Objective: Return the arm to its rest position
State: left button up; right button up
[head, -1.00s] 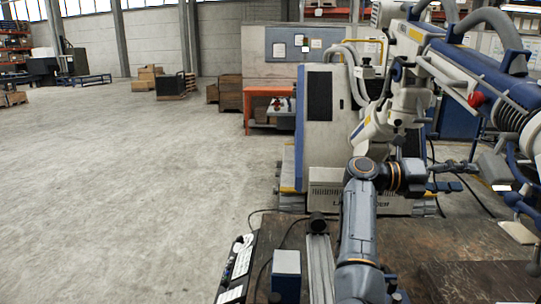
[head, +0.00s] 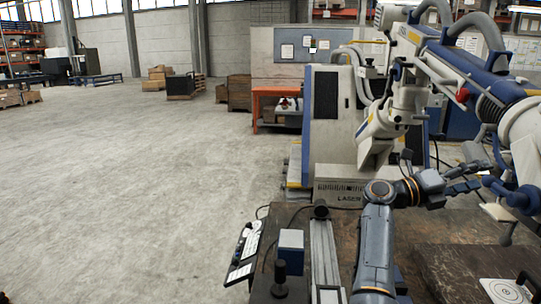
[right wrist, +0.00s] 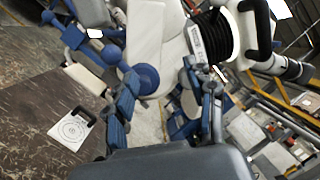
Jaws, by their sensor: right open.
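The microscope arm (head: 440,55), white and blue with thick grey hoses, fills the upper right of the head view. A blue handle with a rounded knob (head: 489,181) projects from its lower right part. My right gripper (head: 458,194) is open, just left of this knob, with its fingers pointing toward it. In the right wrist view, the knob (right wrist: 143,77) shows beyond and between the spread fingers of the gripper (right wrist: 170,88). I see no grip on it; whether a finger touches it I cannot tell. My left gripper is not in view.
The dark worn table (head: 440,225) lies below my right arm. A white plate with a printed circle (head: 504,291) and a blue box (head: 290,248) are on it. A large grey-white machine cabinet (head: 330,125) stands behind. Open concrete floor lies left.

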jog(key=w+a+f+n+t+y, duration=0.1)
jog(key=a+f+n+t+y, duration=0.6)
jog(key=n+t, duration=0.65)
jog(key=w+a+f+n+t+y, duration=0.1)
jog(key=a+f+n+t+y, duration=0.65)
jog(key=n, duration=1.05)
jog(key=s+a+f+n+g+y, duration=0.3)
jog(key=s+a+f+n+y, duration=0.1)
jog(key=f, duration=0.3)
jog(key=s+a+f+n+g+y, duration=0.3)
jog(key=s+f+y, duration=0.1)
jog(key=f, duration=0.2)
jog(key=s+a+f+n+g+h, duration=0.15)
jog(key=s+f+g, duration=0.3)
jog(key=s, duration=0.65)
jog(key=s+f+n+g, duration=0.2)
jog(key=s+f+g, duration=0.3)
jog(key=s, duration=0.5)
jog(key=s+a+f+n+g, duration=0.1)
jog(key=s+f+g, duration=0.2)
jog(key=s+f, duration=0.85)
jog(key=f, duration=2.1)
jog(key=s+d+f+g, duration=0.2)
jog(key=s+d+f, duration=0.1)
jog(key=s+f, duration=1.2)
jog(key=shift+s+f, duration=0.2)
jog(key=shift+s, duration=0.75)
